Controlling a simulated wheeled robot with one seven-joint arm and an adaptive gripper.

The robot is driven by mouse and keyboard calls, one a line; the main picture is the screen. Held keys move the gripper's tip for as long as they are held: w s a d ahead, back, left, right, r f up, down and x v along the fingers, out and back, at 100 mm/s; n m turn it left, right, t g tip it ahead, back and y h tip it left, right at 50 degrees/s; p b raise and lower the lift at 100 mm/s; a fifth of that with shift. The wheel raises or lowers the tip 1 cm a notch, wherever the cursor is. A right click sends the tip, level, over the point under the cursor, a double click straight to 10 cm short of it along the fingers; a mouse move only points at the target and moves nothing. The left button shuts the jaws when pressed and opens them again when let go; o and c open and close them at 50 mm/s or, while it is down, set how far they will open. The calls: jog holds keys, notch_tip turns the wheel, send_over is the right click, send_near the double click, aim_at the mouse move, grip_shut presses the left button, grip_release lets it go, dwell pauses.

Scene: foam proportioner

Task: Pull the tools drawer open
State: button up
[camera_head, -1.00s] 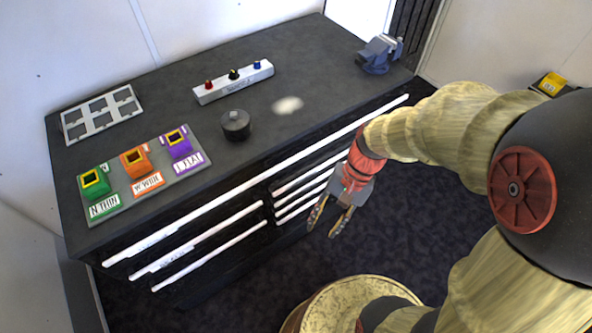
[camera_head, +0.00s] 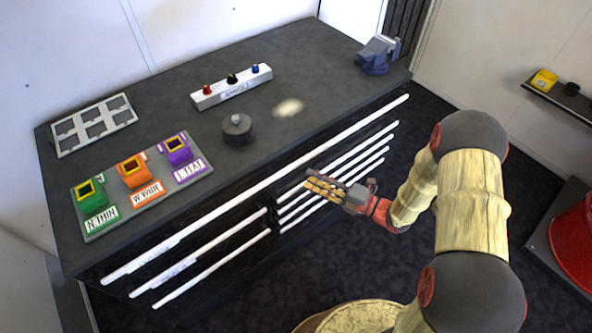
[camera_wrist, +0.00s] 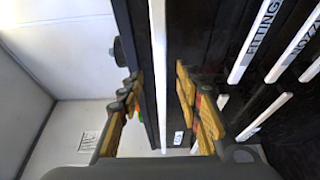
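The dark workbench (camera_head: 300,60) has a long white handle bar (camera_head: 250,195) along its top front edge, with shorter white drawer bars below it in a left and a right group. I cannot read which one is the tools drawer. My gripper (camera_head: 316,186) is level in front of the bench, near the long bar and the upper right bars (camera_head: 345,155). In the wrist view, my gripper (camera_wrist: 155,105) is open, with its fingers apart. A long white bar (camera_wrist: 158,60) runs through the space between them; contact is not visible. A bar labelled FITTING (camera_wrist: 255,40) lies to the right.
On the bench top are a nozzle stand (camera_head: 140,190), a grey tray (camera_head: 95,125), a knob strip (camera_head: 232,87), a round dark pot (camera_head: 238,128) and a vise (camera_head: 378,55). A shelf (camera_head: 565,95) and red drum (camera_head: 575,240) stand at right. Floor before the bench is open.

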aim_at(291, 169)
jog(key=b+x, duration=0.2)
jog(key=x, duration=0.4)
jog(key=shift+a+f, duration=0.1)
jog(key=shift+a, duration=0.15)
jog(key=shift+w+a, duration=0.45)
jog(key=shift+a, duration=0.1)
jog(key=shift+c, duration=1.4)
grip_shut()
